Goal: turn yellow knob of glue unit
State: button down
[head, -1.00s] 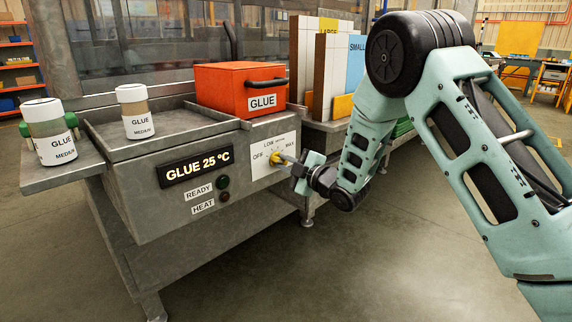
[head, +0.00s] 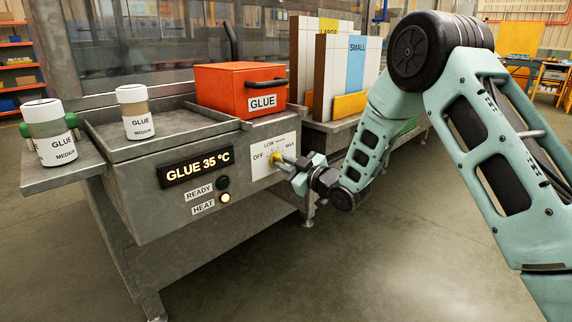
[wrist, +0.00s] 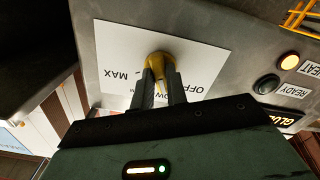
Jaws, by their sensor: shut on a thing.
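The glue unit (head: 150,220) is a grey metal cabinet with a lit display (head: 197,167) reading GLUE 35 °C. Its yellow knob (head: 276,157) sits on a white dial plate (head: 262,146) marked OFF, LOW and MAX. The knob also shows in the wrist view (wrist: 158,66). My gripper (head: 285,159) is shut on the knob from the front, with one dark finger on each side of it in the wrist view (wrist: 160,82). The fingers hide part of the knob and plate, so I cannot tell its exact setting. The HEAT lamp (head: 225,197) glows; the READY lamp (head: 222,182) is dark.
An orange GLUE box (head: 235,90) with a black handle stands on top of the unit. White glue jars (head: 134,112) stand at the left. Panels marked LARGE and SMALL (head: 357,65) stand behind my arm. The floor in front is clear.

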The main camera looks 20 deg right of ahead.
jog(key=shift+m, duration=0.6)
jog(key=c, duration=1.4)
grip_release()
jog(key=shift+s, duration=0.15)
jog(key=v, duration=1.7)
jog(key=shift+p, duration=0.4)
jog(key=shift+f, duration=0.15)
